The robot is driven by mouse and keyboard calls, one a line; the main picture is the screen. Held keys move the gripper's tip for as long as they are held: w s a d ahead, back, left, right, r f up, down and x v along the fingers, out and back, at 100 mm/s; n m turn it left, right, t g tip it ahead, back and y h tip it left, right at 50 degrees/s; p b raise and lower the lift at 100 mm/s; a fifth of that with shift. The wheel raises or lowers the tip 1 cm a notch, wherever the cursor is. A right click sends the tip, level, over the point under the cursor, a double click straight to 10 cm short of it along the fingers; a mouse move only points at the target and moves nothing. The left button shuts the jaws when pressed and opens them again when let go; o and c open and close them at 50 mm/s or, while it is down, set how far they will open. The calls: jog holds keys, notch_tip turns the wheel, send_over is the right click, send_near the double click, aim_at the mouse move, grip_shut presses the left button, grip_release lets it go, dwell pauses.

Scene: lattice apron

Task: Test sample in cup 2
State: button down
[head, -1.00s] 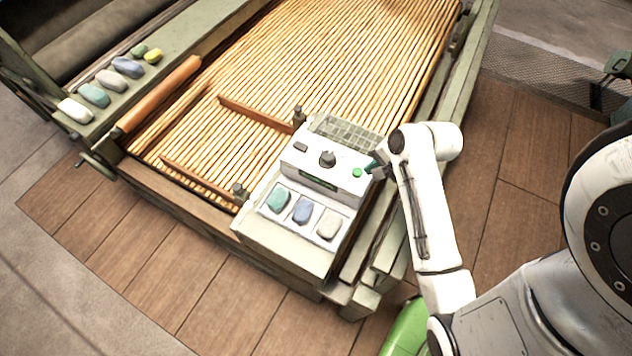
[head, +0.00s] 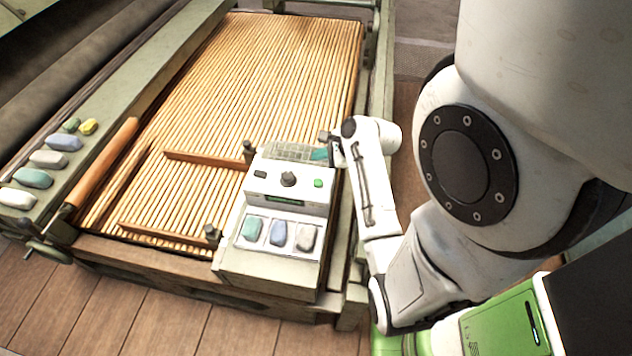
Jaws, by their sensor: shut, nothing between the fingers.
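A pale tester box (head: 270,270) stands at the front of the slatted bed. Its sloped front holds three cups with a teal sample (head: 250,229), a blue sample (head: 278,233) in the middle and a beige-grey sample (head: 305,237); no cup numbers are readable. Its upper panel has a dark knob (head: 288,179), a green button (head: 318,183) and a small dark green display (head: 285,199) with unreadable text.
The slatted bed (head: 270,70) fills the middle, with wooden dividers (head: 205,163) on it. Several coloured stones (head: 48,159) lie on the left rail. An orange-brown roller (head: 104,160) runs alongside. Wooden floor is clear in front.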

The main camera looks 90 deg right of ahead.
jog(key=f+b, duration=0.1)
jog(key=f, duration=0.1)
jog(key=b, duration=0.6)
send_over(321, 183)
notch_tip(321, 183, down, 5)
jog(key=shift+r, duration=0.1)
jog(key=shift+w+f, duration=0.1)
jog(key=shift+f, duration=0.9)
jog(key=shift+f, duration=0.1)
dwell(0.9)
jog(key=shift+f, duration=0.3)
jog(key=shift+f, duration=0.5)
dwell(0.7)
jog(key=shift+r, duration=0.1)
jog(key=shift+r+p, duration=0.85)
jog(key=shift+p, duration=0.25)
